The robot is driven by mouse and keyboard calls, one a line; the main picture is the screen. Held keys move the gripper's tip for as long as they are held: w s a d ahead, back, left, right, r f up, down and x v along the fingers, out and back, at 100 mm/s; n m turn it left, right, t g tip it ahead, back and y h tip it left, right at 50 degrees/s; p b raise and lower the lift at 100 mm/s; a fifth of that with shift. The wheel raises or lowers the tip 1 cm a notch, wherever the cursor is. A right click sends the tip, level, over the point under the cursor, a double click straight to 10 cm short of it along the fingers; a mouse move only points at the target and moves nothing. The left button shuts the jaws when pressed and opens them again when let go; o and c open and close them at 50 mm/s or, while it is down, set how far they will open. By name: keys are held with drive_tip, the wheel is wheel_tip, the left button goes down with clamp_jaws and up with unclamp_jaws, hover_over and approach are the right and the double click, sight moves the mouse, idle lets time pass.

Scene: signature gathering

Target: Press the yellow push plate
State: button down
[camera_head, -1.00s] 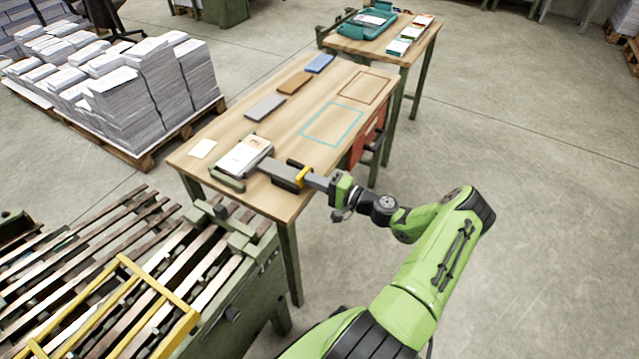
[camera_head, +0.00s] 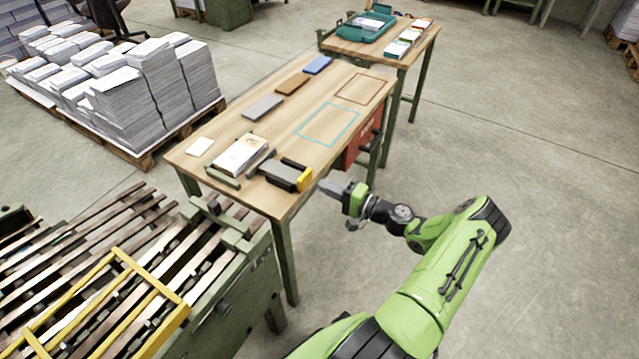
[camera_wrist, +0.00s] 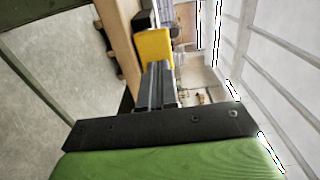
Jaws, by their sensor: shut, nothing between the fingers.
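The yellow push plate (camera_head: 305,180) is on the right end of a grey and black sliding block (camera_head: 283,173), at the near edge of the wooden table. A stack of white sheets (camera_head: 240,155) lies left of the block, beside a green stop bar (camera_head: 222,177). My gripper (camera_head: 321,184) is shut and empty, just right of the plate, with a small gap between them. In the wrist view, the plate (camera_wrist: 153,47) shows just beyond the shut fingertips (camera_wrist: 158,66).
The table (camera_head: 290,135) also bears grey, brown and blue pads, a white card (camera_head: 200,146) and two outlined rectangles. A slatted machine with a yellow frame (camera_head: 120,290) stands at near left. A second table (camera_head: 385,50) is behind. The floor to the right is clear.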

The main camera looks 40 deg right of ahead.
drive_tip(key=v, duration=0.7)
drive_tip(key=shift+p, duration=0.4)
drive_tip(key=shift+s, duration=0.1)
idle(0.7)
